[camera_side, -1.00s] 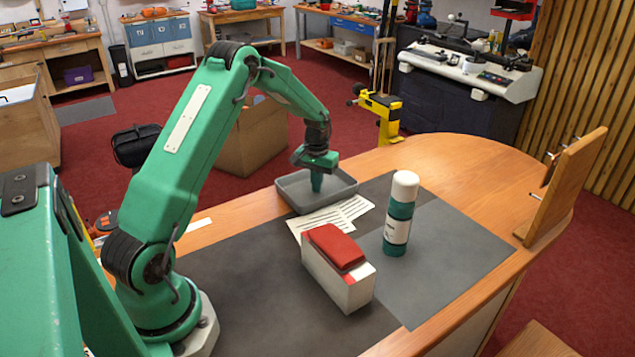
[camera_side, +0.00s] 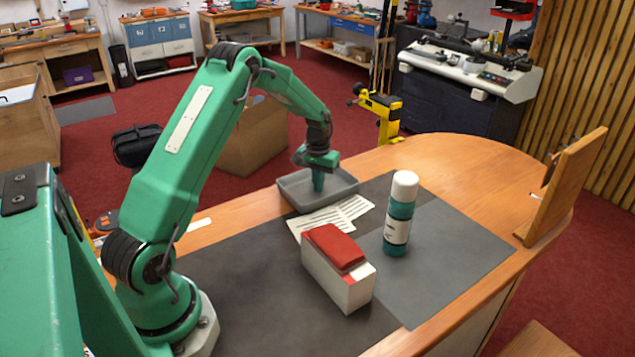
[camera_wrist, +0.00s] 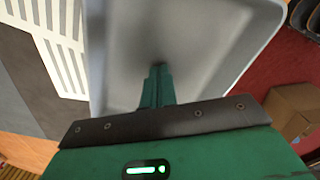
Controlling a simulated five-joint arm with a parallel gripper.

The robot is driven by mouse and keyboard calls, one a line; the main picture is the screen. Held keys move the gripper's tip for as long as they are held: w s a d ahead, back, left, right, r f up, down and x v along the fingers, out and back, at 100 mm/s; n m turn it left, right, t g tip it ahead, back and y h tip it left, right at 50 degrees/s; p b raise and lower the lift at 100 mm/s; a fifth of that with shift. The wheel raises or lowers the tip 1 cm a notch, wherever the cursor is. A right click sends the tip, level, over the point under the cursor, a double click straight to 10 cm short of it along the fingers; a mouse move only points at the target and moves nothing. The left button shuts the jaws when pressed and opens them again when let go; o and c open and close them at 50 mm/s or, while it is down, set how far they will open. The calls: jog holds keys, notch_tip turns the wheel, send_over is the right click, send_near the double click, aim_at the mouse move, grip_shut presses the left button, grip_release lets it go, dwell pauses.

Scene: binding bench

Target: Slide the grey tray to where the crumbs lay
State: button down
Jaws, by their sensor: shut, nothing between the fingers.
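The grey tray (camera_side: 345,184) is shallow and rimmed and lies at the bench's far edge, behind the printed sheets. It also fills the upper middle of the wrist view (camera_wrist: 215,60). My gripper (camera_side: 318,186) is shut and empty, pointing down inside the tray's rim. In the wrist view the closed fingers (camera_wrist: 157,85) show against the tray floor; whether they touch it I cannot tell. No crumbs show in either view.
Printed sheets (camera_side: 325,220) lie against the tray's near side, and in the wrist view (camera_wrist: 60,35). A white box with a red top (camera_side: 338,275) and a green bottle with a white cap (camera_side: 398,215) stand on the dark mat (camera_side: 450,260). Bare wood (camera_side: 460,155) lies to the right.

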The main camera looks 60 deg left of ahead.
jog(key=shift+s+d+f, duration=0.1)
jog(key=shift+s+f, duration=0.15)
jog(key=shift+s, duration=0.2)
notch_tip(320, 180, up, 8)
jog(key=shift+w, duration=0.2)
dwell(1.0)
jog(key=shift+r, duration=0.15)
